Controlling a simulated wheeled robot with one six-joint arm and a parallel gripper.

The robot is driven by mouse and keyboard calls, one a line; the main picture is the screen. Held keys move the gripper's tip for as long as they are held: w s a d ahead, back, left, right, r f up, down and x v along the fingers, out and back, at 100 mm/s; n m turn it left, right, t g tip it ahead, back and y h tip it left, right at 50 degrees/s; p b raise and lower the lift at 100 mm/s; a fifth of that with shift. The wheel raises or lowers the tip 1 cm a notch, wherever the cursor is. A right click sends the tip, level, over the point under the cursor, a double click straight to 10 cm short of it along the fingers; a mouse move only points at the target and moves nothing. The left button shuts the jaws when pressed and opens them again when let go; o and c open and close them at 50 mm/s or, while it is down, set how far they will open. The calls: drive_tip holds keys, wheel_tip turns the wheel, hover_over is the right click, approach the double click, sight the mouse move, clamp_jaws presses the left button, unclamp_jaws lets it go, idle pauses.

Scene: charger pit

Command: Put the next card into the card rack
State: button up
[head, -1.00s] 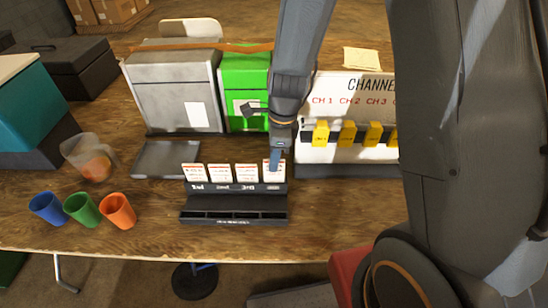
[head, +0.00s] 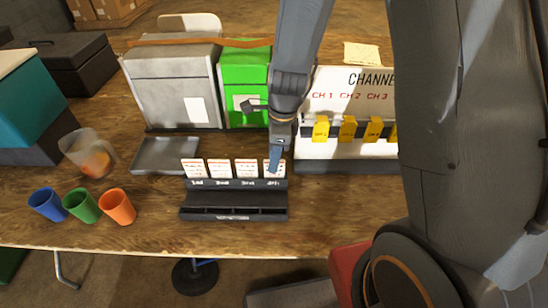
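The card rack (head: 235,198) is a dark, low stand on the wooden table, with labelled positions along its back. Several white cards with red-orange print stand upright in its back row; the leftmost card (head: 193,168) and the middle ones are unobstructed. My gripper (head: 274,162) points down at the rightmost card (head: 280,167), over the label "4th". Its blue-grey fingertip covers part of that card. From this angle I cannot tell whether the fingers grip the card or only touch it. The long front slot (head: 230,213) of the rack looks empty.
A grey tray (head: 165,155) lies left of the rack. Blue (head: 47,205), green (head: 81,206) and orange (head: 118,207) cups and a clear jug (head: 90,152) stand further left. Behind are a grey box (head: 175,90), a green box (head: 243,75) and a channel board (head: 350,88) with yellow pieces.

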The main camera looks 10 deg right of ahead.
drive_tip(key=shift+s+d+r+b, duration=0.15)
drive_tip(key=shift+d+r, duration=0.1)
drive_tip(key=shift+r, duration=1.65)
drive_tip(key=shift+w+d+r+b, duration=0.1)
drive_tip(key=shift+d+r+b, duration=0.1)
drive_tip(key=shift+r, duration=1.7)
drive_tip(key=shift+s, duration=0.1)
drive_tip(key=s+d+r+n, duration=0.1)
drive_tip(key=s+d+n, duration=0.3)
drive_tip(key=n, duration=0.6)
drive_tip(key=s+d+r+n+t+h+b, duration=0.1)
drive_tip(key=s+d+n, duration=0.2)
drive_tip(key=n, duration=0.7)
drive_tip(key=shift+s+d+r, duration=0.4)
drive_tip(key=shift+d, duration=0.2)
